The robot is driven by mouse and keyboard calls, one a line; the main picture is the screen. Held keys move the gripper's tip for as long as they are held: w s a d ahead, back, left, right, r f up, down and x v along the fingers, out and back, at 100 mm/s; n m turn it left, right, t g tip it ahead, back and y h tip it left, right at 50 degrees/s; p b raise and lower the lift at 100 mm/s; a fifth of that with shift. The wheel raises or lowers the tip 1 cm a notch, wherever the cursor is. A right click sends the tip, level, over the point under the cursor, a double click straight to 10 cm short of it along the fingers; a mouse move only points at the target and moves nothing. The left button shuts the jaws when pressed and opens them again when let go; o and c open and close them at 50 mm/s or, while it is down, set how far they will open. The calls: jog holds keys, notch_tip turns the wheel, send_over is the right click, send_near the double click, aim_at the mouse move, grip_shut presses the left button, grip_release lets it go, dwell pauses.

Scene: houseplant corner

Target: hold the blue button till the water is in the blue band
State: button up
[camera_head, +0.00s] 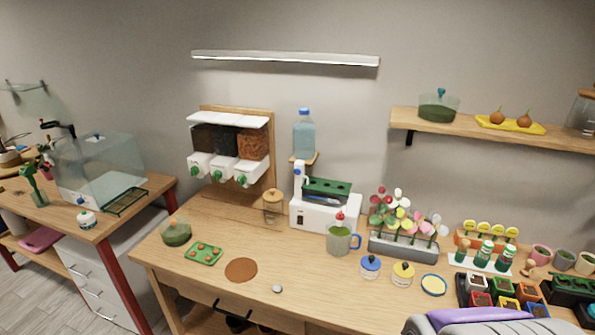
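A white dispenser machine (312,217) stands at the back middle of the wooden table. A clear water bottle with a blue cap (304,138) stands above it. A small blue spot (297,181) shows on its white column; I cannot tell whether it is the blue button. A translucent green mug (340,240) with a blue handle stands in front of the machine, with a red knob-like thing above it. A blue band and the water level cannot be made out. My gripper is not in view; a purple and grey part, likely mine, shows at the bottom right.
Blue-lidded (370,267) and yellow-lidded (402,273) jars stand right of the mug, before a flower planter (403,249). Seedling pots (478,299) crowd the right. A brown round mat (241,269) and green tray (204,253) lie left. The front-middle table is mostly clear.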

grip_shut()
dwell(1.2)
